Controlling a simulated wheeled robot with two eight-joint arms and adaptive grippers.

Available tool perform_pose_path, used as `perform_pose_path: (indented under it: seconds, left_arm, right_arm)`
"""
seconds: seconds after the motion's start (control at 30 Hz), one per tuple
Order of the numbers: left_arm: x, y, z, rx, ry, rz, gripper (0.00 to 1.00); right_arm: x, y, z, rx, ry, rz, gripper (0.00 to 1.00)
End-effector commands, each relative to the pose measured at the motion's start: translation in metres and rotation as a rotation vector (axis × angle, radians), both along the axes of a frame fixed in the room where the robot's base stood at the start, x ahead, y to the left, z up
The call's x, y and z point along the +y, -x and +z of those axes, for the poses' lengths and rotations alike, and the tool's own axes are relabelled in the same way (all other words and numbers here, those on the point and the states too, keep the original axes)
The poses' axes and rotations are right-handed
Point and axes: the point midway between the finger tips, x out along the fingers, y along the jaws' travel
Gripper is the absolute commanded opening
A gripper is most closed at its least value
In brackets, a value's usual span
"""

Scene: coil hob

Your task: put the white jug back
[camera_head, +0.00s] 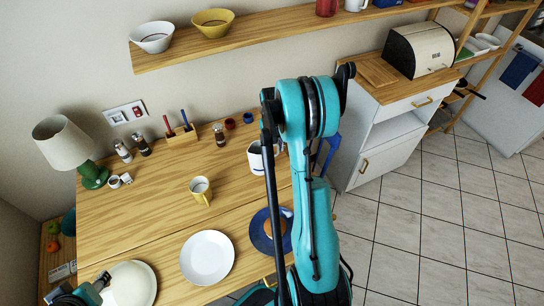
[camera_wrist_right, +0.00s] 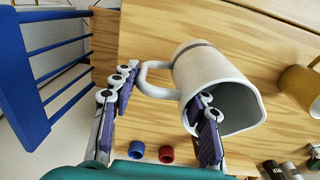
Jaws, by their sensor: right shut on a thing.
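The white jug (camera_head: 256,160) shows in the head view at the table's back right, partly hidden behind my right arm. In the right wrist view the jug (camera_wrist_right: 215,85) has its open mouth toward the camera and its handle (camera_wrist_right: 155,80) to the left. My right gripper (camera_wrist_right: 160,105) is shut on the jug, with one finger beyond the handle and the other at the mouth's rim. I cannot tell whether the jug touches the table. Part of my left arm's end (camera_head: 88,292) is at the bottom left, by a cream dish (camera_head: 130,285); its fingers are not clear.
The table (camera_head: 150,215) holds a yellow mug (camera_head: 200,190), a white plate (camera_head: 208,257), a blue plate (camera_head: 262,238), a lamp (camera_head: 65,145) and small red and blue cups (camera_wrist_right: 166,154). A wall shelf (camera_head: 280,28) hangs above. A blue chair (camera_wrist_right: 25,80) stands beside the table.

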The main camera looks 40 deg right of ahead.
Motion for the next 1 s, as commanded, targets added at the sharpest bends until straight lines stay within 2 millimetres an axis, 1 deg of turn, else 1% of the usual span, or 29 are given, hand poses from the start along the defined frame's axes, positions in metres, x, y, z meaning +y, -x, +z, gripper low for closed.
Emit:
perform_pose_path:
  seconds: [0.17, 0.4, 0.47, 0.67, 0.8, 0.83, 0.9, 1.0]
  left_arm:
    - [0.000, 0.000, -0.003, 0.000, 0.000, 0.000, 0.45]
    - [0.000, 0.000, -0.014, 0.000, 0.000, 0.000, 0.45]
    - [0.000, 0.000, -0.015, 0.000, 0.000, 0.000, 0.45]
    - [0.000, 0.000, -0.013, 0.000, 0.000, 0.000, 0.45]
    - [0.000, 0.000, -0.018, 0.000, 0.000, 0.000, 0.45]
    - [0.000, 0.000, -0.017, 0.000, 0.000, 0.000, 0.45]
    - [0.000, 0.000, -0.017, 0.000, 0.000, 0.000, 0.45]
    - [0.000, 0.000, -0.016, 0.000, 0.000, 0.000, 0.45]
  right_arm:
    - [0.002, -0.004, -0.008, 0.000, 0.000, -0.001, 0.00]
    - [0.002, -0.004, -0.041, 0.000, 0.000, -0.001, 0.00]
    - [0.002, -0.004, -0.044, 0.000, 0.000, -0.001, 0.00]
    - [0.002, -0.004, -0.042, 0.000, 0.000, -0.001, 0.00]
    - [0.002, -0.004, -0.046, 0.000, 0.000, -0.001, 0.00]
    - [0.002, -0.004, -0.046, 0.000, 0.000, -0.001, 0.50]
    - [0.002, -0.004, -0.045, 0.000, 0.000, -0.001, 0.66]
    - [0.002, -0.004, -0.045, 0.000, 0.000, -0.001, 0.66]
